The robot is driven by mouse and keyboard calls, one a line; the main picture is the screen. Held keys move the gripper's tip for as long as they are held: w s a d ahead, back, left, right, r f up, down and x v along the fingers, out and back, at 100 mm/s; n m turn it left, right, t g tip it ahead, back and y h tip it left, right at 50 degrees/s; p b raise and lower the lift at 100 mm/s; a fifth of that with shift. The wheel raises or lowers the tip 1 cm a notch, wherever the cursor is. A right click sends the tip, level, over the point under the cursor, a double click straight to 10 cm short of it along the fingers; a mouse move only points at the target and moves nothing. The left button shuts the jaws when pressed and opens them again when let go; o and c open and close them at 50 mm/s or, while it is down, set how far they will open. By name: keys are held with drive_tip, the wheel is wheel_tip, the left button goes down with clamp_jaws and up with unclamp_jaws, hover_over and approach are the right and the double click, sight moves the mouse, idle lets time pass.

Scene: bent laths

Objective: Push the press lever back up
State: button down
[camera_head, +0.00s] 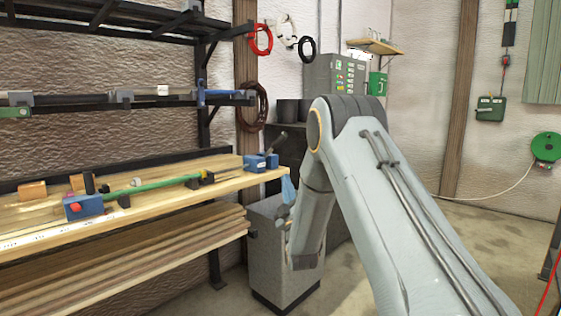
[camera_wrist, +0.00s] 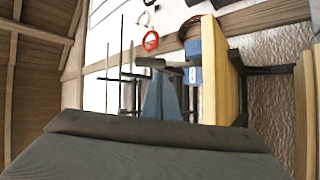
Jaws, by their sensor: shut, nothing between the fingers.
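The blue press (camera_head: 262,162) stands at the right end of the wooden bench. Its dark lever (camera_head: 280,141) slants up and to the right from it. In the wrist view the press (camera_wrist: 193,62) is right of centre and the dark lever (camera_wrist: 150,62) runs left from it, across the view just beyond my fingertips. My gripper (camera_head: 289,190) is shut and empty, just off the bench's right end and below the lever in the head view. Its blue-grey fingers also show in the wrist view (camera_wrist: 162,84). I cannot tell whether the fingertips touch the lever.
A green lath (camera_head: 150,188) lies along the bench (camera_head: 240,178), with a blue-and-red block (camera_head: 85,206) at its left end. A grey cabinet (camera_head: 275,260) stands below my gripper. A red coil (camera_head: 261,40) hangs on the wall. The floor at right is mostly open.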

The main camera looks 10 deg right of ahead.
sight(280, 142)
drive_tip(key=shift+s+n+t, duration=0.4)
drive_tip(key=shift+s+t, duration=0.15)
drive_tip(key=shift+t, duration=0.25)
drive_tip(key=x, duration=1.4)
drive_tip(key=shift+f, duration=0.1)
drive_tip(key=shift+a, duration=0.1)
